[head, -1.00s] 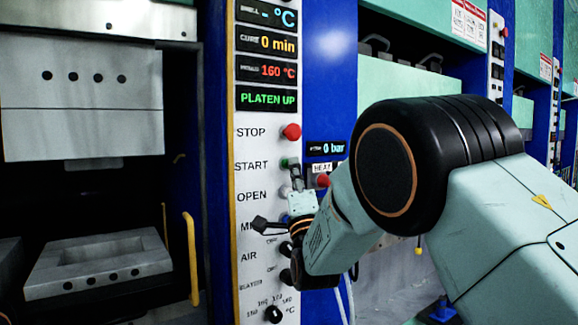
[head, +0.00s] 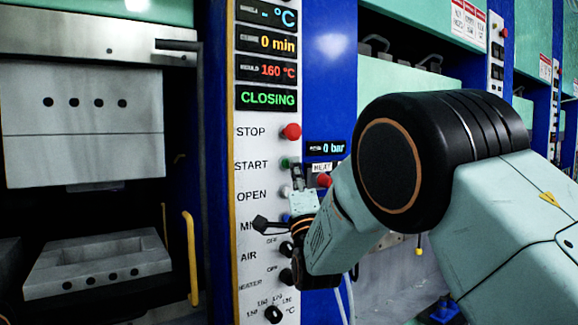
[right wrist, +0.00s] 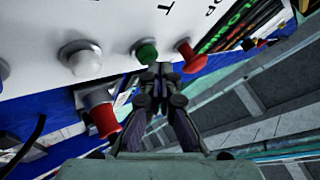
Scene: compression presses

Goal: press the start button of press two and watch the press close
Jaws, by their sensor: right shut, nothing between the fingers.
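The press's control panel (head: 246,218) stands in the middle of the head view, with its display (head: 267,98) reading CLOSING in green. The green start button (head: 285,163) is beside the START label; it also shows in the right wrist view (right wrist: 146,53). My right gripper (head: 297,175) is shut and empty, its fingertips just below the start button; in the right wrist view the fingertips (right wrist: 160,70) are close to the button, and I cannot tell if they touch. The upper mould block (head: 85,140) hangs above the lower mould (head: 98,262) with a gap between.
The red stop button (head: 291,131) is just above the start button. A red knob (head: 323,180) by the HEAT label is close to the right of my gripper. A yellow handle (head: 191,258) stands left of the panel. More presses line the right.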

